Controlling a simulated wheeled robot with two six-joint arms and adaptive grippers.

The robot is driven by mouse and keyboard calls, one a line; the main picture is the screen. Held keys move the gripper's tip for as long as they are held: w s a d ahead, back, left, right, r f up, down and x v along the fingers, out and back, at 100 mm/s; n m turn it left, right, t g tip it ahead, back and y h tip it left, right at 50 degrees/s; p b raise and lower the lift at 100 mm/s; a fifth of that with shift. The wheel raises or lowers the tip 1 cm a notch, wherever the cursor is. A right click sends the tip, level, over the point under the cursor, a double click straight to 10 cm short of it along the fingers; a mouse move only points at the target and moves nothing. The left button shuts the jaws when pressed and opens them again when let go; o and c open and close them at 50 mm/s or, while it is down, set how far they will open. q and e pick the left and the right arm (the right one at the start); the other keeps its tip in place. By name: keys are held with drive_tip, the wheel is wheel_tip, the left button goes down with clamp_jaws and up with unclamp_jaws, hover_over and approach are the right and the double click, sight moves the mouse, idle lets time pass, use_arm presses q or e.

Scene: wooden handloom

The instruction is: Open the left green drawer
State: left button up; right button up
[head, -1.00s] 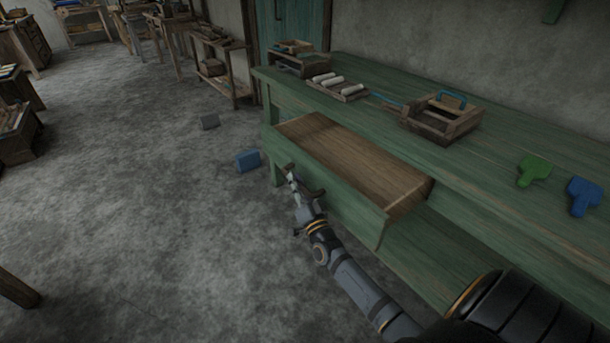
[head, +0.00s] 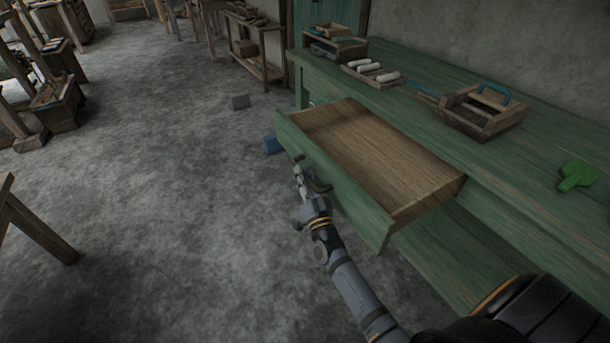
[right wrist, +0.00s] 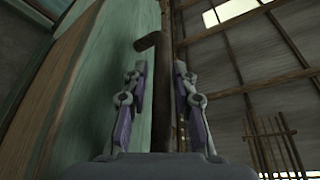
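The left green drawer (head: 340,190) stands pulled well out of the green bench, its bare wooden inside showing empty in the head view. Its dark curved handle (head: 319,187) is on the front. My right gripper (head: 300,178) is at the handle, in front of the drawer face. In the right wrist view the dark handle bar (right wrist: 164,90) runs between the two fingers of my gripper (right wrist: 160,72), close to the right finger; exact contact is hard to see. My left gripper is not in view.
The green bench top (head: 420,95) carries a wooden box with a blue handle (head: 482,110), a tray of white rolls (head: 370,73) and a green piece (head: 577,175).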

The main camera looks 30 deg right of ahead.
drive_tip(key=shift+o, duration=0.5)
drive_tip(key=v, duration=1.2)
drive_tip(key=shift+f, duration=0.1)
